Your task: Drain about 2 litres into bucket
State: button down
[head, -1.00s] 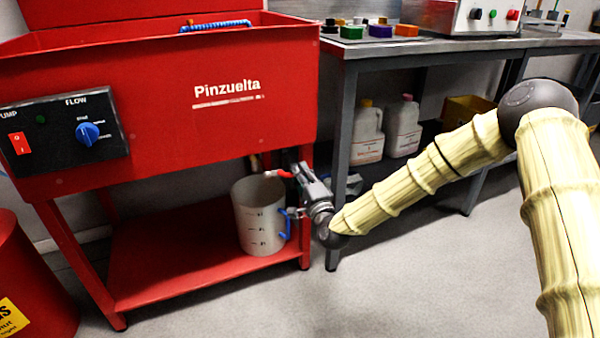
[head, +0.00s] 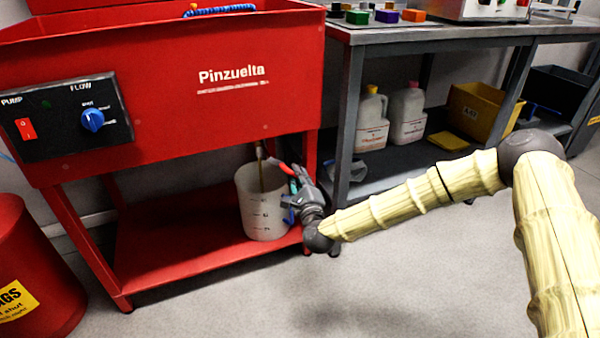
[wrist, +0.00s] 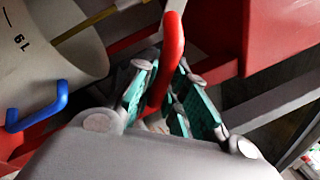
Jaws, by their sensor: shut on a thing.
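The white graduated bucket (head: 258,222) stands upright on the red lower shelf (head: 165,250) under the red Pinzuelta tank (head: 200,120). A thin yellow-brown stream (head: 262,179) runs from the drain outlet down into it; the stream also shows in the wrist view (wrist: 92,20). The bucket's blue handle (wrist: 40,108) faces my gripper. My gripper (head: 290,176) is at the bucket's right side, shut on the red valve lever (wrist: 172,50), which stands between the teal finger pads in the wrist view. The liquid level is not clear.
A control panel (head: 65,118) with a red switch and blue flow knob is on the tank front. A grey bench (head: 430,38) stands right, with white jugs (head: 372,125) and a yellow bin (head: 478,110) below. A red drum (head: 35,260) is at left. The front floor is clear.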

jog(key=shift+a+f+m, duration=0.1)
jog(key=shift+f+m, duration=0.1)
jog(key=shift+m, duration=0.1)
jog(key=c, duration=1.4)
grip_release()
jog(key=shift+c, duration=0.2)
jog(key=shift+s, duration=0.15)
jog(key=v, duration=1.2)
jog(key=shift+a, duration=0.1)
